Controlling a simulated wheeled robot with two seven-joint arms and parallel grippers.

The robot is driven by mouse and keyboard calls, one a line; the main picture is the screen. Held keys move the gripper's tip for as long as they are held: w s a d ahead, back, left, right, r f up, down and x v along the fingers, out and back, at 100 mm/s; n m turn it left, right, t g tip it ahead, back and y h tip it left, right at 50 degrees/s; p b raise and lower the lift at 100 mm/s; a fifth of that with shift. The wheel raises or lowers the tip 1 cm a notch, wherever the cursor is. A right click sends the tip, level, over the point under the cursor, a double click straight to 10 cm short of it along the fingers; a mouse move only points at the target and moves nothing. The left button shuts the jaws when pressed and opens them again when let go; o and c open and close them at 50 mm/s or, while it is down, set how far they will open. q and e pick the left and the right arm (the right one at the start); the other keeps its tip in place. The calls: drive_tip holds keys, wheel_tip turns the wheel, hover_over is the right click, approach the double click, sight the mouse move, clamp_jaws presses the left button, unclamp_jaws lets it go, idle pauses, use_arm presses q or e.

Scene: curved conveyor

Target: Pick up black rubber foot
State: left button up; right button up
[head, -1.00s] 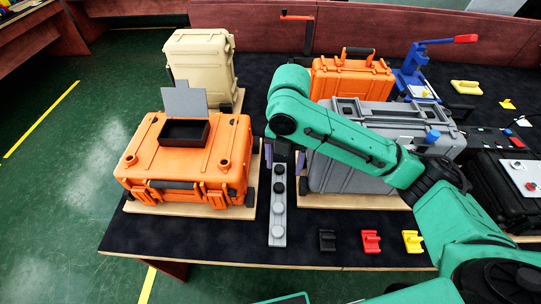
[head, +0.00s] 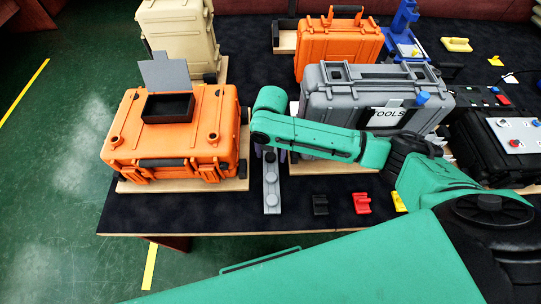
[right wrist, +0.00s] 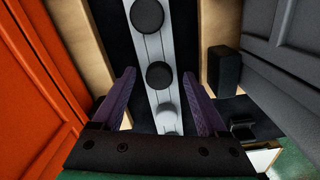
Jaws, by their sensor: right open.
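Black round rubber feet sit in a row on a narrow grey strip (head: 271,198) between the cases. In the right wrist view one black rubber foot (right wrist: 159,75) lies between my fingertips, and another (right wrist: 147,15) is farther up the strip. A paler grey disc (right wrist: 168,116) sits nearer the palm. My right gripper (head: 271,153) points down over the far part of the strip. Its purple fingers (right wrist: 158,74) are open, one on each side of the strip, with nothing gripped. Exact height above the foot is unclear. My left gripper is out of view.
An orange case (head: 180,135) stands close on the left and a grey tool case (head: 345,100) on the right. Black (head: 320,204), red (head: 362,203) and yellow (head: 399,202) hooked blocks lie near the table's front edge. Room between the cases is narrow.

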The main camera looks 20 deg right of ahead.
sight(270, 156)
drive_tip(key=shift+c, duration=0.7)
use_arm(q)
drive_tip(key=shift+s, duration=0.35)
use_arm(e)
clamp_jaws()
drive_tip(key=shift+r, duration=0.15)
use_arm(q)
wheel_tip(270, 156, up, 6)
drive_tip(key=p, duration=0.5)
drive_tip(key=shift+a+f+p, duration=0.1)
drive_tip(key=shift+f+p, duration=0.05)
drive_tip(key=shift+p, duration=0.25)
use_arm(e)
wheel_tip(270, 156, up, 23)
drive_tip(key=shift+r, duration=0.1)
